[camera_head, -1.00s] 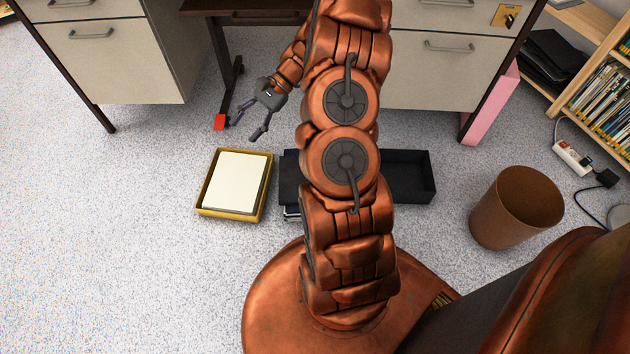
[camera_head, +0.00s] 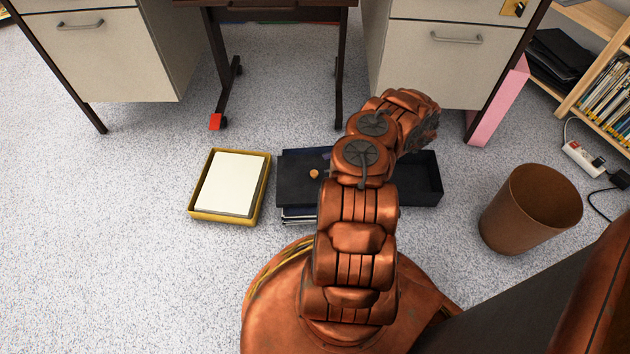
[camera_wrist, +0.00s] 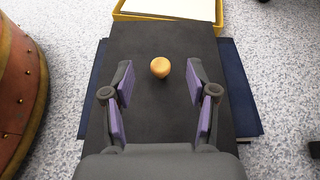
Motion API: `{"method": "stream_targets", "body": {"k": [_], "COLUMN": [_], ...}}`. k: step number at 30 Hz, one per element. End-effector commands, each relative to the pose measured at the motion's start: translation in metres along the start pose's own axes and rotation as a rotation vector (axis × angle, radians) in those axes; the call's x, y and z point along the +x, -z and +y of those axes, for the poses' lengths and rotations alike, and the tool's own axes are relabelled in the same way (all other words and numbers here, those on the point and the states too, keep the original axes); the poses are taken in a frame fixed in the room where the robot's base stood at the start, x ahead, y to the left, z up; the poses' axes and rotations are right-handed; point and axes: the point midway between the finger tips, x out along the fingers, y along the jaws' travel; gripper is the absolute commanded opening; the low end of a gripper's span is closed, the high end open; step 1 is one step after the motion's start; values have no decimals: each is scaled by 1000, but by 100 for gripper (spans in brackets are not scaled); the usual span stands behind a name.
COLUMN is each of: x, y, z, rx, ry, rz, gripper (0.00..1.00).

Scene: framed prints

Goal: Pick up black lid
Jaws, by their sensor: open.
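The black lid (camera_head: 294,190) is a flat dark panel with a small round orange-tan knob (camera_head: 314,174). It lies on dark blue items on the floor, left of my arm in the head view. In the wrist view the lid (camera_wrist: 150,110) fills the middle, with its knob (camera_wrist: 160,67) standing up near the far part. My gripper (camera_wrist: 161,85) is open and empty, its purple-padded fingers on either side of the knob's line and a little nearer the camera. I cannot tell its height above the lid.
A yellow tray (camera_head: 262,187) with white paper (camera_head: 230,183) is left of the lid. An open black box (camera_head: 424,180) is to the right, partly behind my arm. A brown bin (camera_head: 530,208) stands farther right. Desk drawers and legs are behind; the left floor is clear.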

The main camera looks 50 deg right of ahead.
Motion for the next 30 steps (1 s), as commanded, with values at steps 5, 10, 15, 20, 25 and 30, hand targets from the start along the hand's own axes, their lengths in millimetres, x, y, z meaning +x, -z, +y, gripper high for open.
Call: {"method": "stream_targets", "body": {"k": [5, 10, 15, 20, 25, 30], "x": [-4, 9, 22, 33, 54, 71], "y": [21, 23, 22, 26, 32, 29], "z": [4, 3, 4, 3, 2, 1], "rx": [28, 30, 31, 29, 31, 30], "ry": [24, 28, 26, 24, 24, 25], "rz": [3, 3, 3, 2, 3, 2], "gripper": [58, 58, 58, 58, 58, 58]}}
